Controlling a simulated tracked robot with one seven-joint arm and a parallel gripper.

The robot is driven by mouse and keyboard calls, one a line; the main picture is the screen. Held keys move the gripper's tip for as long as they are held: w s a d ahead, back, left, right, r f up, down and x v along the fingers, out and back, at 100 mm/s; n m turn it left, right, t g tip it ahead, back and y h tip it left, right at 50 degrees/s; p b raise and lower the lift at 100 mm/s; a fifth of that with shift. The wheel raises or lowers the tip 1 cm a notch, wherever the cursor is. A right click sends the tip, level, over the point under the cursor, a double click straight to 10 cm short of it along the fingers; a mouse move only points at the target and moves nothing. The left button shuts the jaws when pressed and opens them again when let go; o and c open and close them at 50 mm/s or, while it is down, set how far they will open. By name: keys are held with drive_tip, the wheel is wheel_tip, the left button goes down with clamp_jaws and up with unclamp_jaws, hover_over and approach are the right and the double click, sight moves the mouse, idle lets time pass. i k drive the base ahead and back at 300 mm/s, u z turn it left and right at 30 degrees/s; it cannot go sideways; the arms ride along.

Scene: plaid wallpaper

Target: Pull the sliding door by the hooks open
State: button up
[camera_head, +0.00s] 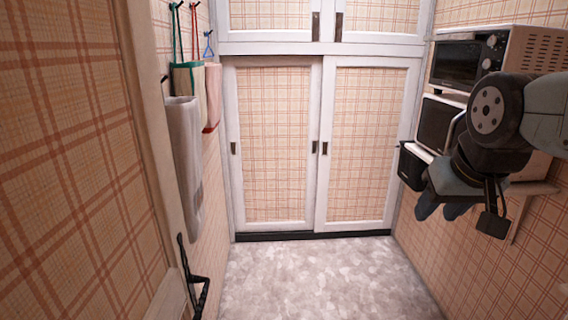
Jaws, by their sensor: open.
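The sliding door by the hooks is the left lower panel (275,140) of the closet at the far wall, with orange plaid in a white frame. It stands closed beside the right lower panel (360,145). Small dark recessed pulls show at its left edge (233,148) and right edge (314,147). The hooks (175,5) are on the left wall, with towels or bags hanging from them. My gripper (441,208) is open at the right, in front of the shelf and well short of the door. Its fingers are partly hidden by my wrist.
A microwave (456,64) and another appliance (436,124) stand on the right wall. The grey floor (315,275) is clear up to the closet.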

sight(272, 103)
drive_tip(key=i, duration=3.2)
drive_tip(key=u, duration=0.95)
